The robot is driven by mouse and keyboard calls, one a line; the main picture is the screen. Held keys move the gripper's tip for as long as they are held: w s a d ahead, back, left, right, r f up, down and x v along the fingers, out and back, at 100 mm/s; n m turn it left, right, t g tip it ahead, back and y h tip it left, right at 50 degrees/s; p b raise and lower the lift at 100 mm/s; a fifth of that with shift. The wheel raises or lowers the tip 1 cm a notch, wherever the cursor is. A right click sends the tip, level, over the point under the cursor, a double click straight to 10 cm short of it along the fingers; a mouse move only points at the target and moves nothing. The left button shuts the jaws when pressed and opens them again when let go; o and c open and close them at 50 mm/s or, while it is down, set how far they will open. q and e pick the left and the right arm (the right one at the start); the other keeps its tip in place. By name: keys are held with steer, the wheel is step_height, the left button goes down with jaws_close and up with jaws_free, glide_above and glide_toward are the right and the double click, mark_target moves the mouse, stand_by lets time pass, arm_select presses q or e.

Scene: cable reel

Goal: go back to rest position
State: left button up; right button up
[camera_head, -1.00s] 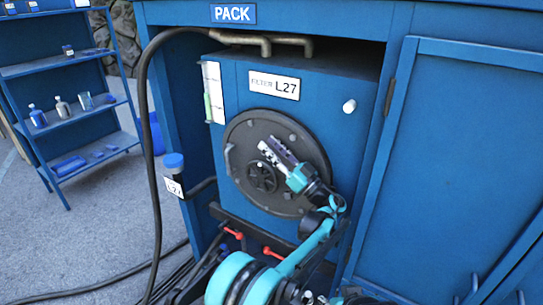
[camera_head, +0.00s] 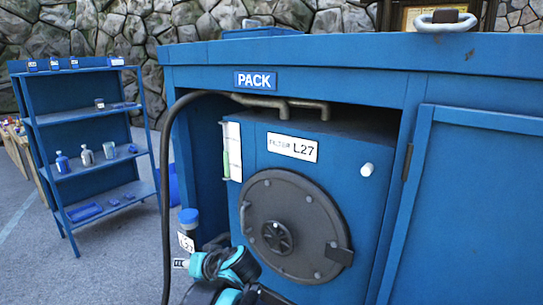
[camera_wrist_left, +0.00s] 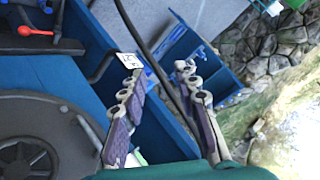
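My left arm, teal and black, shows low in the head view. The hatch (camera_wrist_left: 30,110) shows at the left of that view, apart from the fingers. The hatch is closed on the filter box marked L27 (camera_head: 292,147). My right gripper is not in view.
A blue shelf (camera_head: 90,115) with bottles stands at the left. Open grey floor (camera_head: 110,270) lies between.

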arm_select(q)
steer(key=s+d+f+m+h, duration=0.1)
steer(key=s+f+h, duration=0.3)
steer(key=s, duration=0.7)
steer(key=s+d+f+m+h, duration=0.1)
steer(key=s+f+h, duration=0.3)
steer(key=s+f, duration=0.5)
steer(key=shift+s+d+m+g+h, duration=0.3)
steer(key=shift+s+d, duration=0.55)
steer(key=shift+s, duration=0.05)
